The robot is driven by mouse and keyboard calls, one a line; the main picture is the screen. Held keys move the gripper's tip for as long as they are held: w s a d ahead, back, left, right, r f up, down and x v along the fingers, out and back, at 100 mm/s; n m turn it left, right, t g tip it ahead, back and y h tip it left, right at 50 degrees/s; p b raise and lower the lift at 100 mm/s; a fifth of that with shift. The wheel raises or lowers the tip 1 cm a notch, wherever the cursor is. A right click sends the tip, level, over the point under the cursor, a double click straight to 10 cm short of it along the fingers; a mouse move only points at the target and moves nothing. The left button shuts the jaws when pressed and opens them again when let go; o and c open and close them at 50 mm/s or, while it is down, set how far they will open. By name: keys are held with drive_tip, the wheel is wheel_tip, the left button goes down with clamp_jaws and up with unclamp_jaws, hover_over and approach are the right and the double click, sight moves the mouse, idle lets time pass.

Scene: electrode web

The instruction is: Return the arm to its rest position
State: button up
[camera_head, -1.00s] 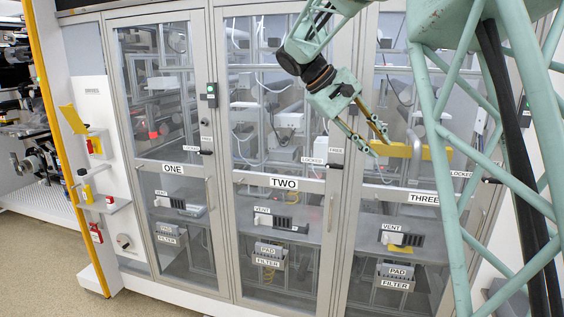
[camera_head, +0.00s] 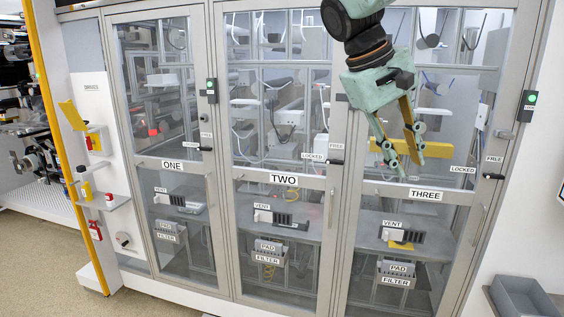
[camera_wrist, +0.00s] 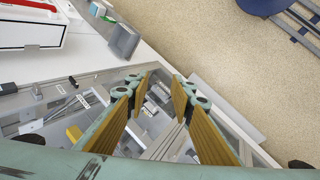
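My gripper (camera_head: 407,164) hangs from the top right of the head view, in front of the cabinet's door THREE (camera_head: 426,195), fingers pointing down. Its two yellow-padded fingers are apart, and nothing shows between them. In the wrist view the gripper (camera_wrist: 160,92) also has its fingers spread, with clear space between them. The cabinet's glass and frame show beyond the fingertips. Whether the fingers touch the door cannot be told.
Doors ONE (camera_head: 173,166) and TWO (camera_head: 284,180) look closed. A yellow bar (camera_head: 388,150) shows behind the gripper at door THREE. A grey bin (camera_head: 522,298) is at the lower right. A panel with red and yellow items (camera_head: 93,140) is at left. Open floor (camera_wrist: 225,50) shows in the wrist view.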

drive_tip(key=s+a+f+t+y+b, duration=0.1)
drive_tip(key=s+f, duration=0.3)
drive_tip(key=s, duration=0.8)
drive_tip(key=s+a+f+m+y+b, duration=0.1)
drive_tip(key=s+f, duration=0.4)
drive_tip(key=s, duration=0.6)
drive_tip(key=s+a+f+m+t+y+b, duration=0.1)
drive_tip(key=s+a+f, duration=0.4)
drive_tip(key=s, duration=0.7)
drive_tip(key=shift+s+f+t+y+b, duration=0.15)
drive_tip(key=shift+s+t+y+b, duration=0.25)
drive_tip(key=shift+y, duration=0.9)
drive_tip(key=shift+w, duration=0.15)
drive_tip(key=shift+f, duration=0.1)
wheel_tip(320, 180, down, 13)
drive_tip(key=b, duration=1.3)
drive_tip(key=shift+d, duration=0.15)
